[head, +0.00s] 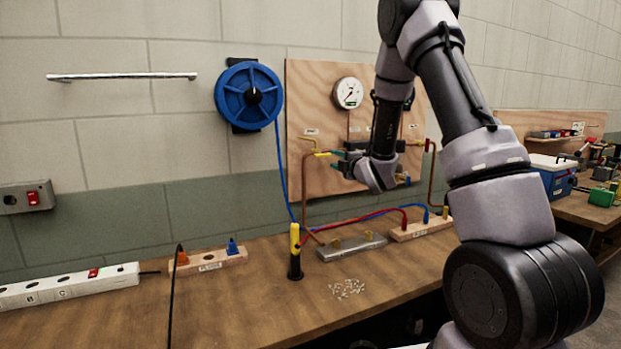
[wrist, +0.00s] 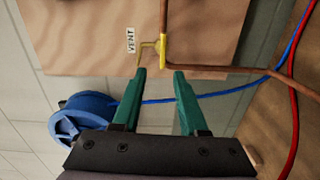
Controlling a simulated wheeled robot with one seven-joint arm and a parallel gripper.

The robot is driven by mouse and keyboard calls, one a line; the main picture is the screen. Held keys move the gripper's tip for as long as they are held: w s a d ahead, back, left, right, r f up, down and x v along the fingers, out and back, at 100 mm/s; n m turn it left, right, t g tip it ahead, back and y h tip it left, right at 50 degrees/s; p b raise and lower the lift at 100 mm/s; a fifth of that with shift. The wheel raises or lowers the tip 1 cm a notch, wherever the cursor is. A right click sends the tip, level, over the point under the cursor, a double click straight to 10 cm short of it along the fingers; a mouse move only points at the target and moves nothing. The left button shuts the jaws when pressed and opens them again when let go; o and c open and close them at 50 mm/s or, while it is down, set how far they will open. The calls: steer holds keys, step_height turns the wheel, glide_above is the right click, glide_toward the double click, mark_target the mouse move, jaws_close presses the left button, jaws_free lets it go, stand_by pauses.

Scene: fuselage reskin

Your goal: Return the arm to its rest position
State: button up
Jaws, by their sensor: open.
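My gripper (wrist: 158,78) is open and empty, with two green fingers apart in the wrist view. In the head view my gripper (head: 338,163) is held in front of the plywood panel, level with its lower half, and points left. A yellow valve (wrist: 162,50) on a copper pipe, by a label reading VENT, lies just beyond the fingertips in the wrist view. The same valve (head: 322,154) shows in the head view just left of the fingertips. I cannot tell whether a fingertip touches it. My arm is bent over the bench from the right.
The plywood panel (head: 300,90) carries a gauge (head: 347,93) and pipes. A blue hose reel (head: 248,96) hangs left of it. On the bench (head: 235,300) stand a yellow-and-black tool (head: 295,250), a metal block (head: 352,246), wooden blocks and a power strip (head: 70,287). Red and blue hoses cross there.

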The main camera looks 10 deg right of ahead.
steer(key=s+d+r+m+g+h, duration=0.45)
steer(key=s+d+r+m, duration=0.25)
steer(key=s+r+m, duration=0.6)
steer(key=s+a+m+g, duration=0.2)
steer(key=s+m, duration=0.4)
steer(key=s, duration=0.8)
steer(key=s+a+m+g+y, duration=0.1)
steer(key=s+m+g, duration=0.2)
steer(key=s, duration=1.1)
steer(key=m, duration=0.3)
steer(key=shift+s+a+g, duration=0.2)
steer(key=shift+a+g, duration=0.15)
